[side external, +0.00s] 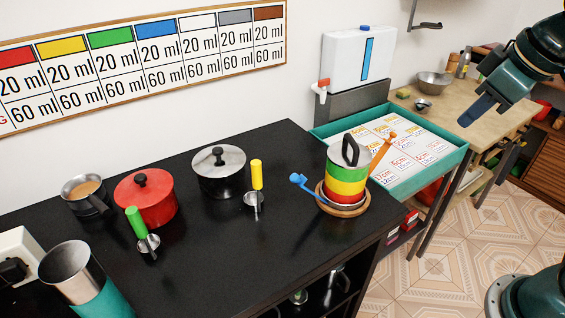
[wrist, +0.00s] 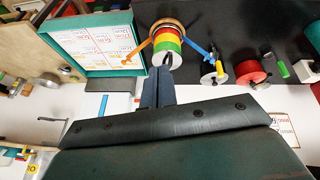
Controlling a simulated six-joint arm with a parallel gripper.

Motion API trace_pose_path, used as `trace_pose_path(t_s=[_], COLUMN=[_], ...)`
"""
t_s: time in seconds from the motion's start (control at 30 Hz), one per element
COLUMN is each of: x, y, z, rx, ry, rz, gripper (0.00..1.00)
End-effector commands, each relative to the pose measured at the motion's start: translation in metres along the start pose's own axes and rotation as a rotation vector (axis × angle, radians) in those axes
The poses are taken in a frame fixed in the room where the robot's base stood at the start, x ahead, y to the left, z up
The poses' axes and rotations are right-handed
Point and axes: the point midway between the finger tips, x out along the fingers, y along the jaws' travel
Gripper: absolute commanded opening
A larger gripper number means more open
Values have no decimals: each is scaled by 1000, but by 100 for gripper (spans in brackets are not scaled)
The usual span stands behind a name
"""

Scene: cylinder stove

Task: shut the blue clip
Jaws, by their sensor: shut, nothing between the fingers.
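A stacked pot with red, yellow and green tiers and a grey lid (side external: 346,172) stands near the right end of the black counter. The blue clip (side external: 312,186) sticks out from its left side, swung outward and slanting up to a round knob. In the wrist view, the blue clip (wrist: 195,46) slants out to the right of the stack (wrist: 168,48). An orange clip (side external: 382,150) juts out on the opposite side. My gripper (side external: 478,108) is high at the right, well apart from the stack. Its fingers (wrist: 157,90) are together and empty.
A red pot (side external: 146,199), a black pot (side external: 221,172), a small pan (side external: 86,193) and two ladles, green-handled (side external: 138,224) and yellow-handled (side external: 256,180), stand left of the stack. A teal-rimmed tray (side external: 455,166) and a white dispenser (side external: 358,58) are behind it.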

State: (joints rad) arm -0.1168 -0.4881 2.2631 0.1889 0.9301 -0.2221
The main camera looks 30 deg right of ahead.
Motion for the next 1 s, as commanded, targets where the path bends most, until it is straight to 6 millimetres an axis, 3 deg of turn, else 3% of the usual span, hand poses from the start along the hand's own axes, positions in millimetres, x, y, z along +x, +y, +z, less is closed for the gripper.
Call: trace_pose_path(t_s=[0.47,0.77,1.0], x=[30,64,97], y=[-13,-44,-81], z=[-108,-163,-196], rx=[-254,-410,-534], ry=[-97,-162,-216], rz=[66,99,121], gripper=[0,0,0])
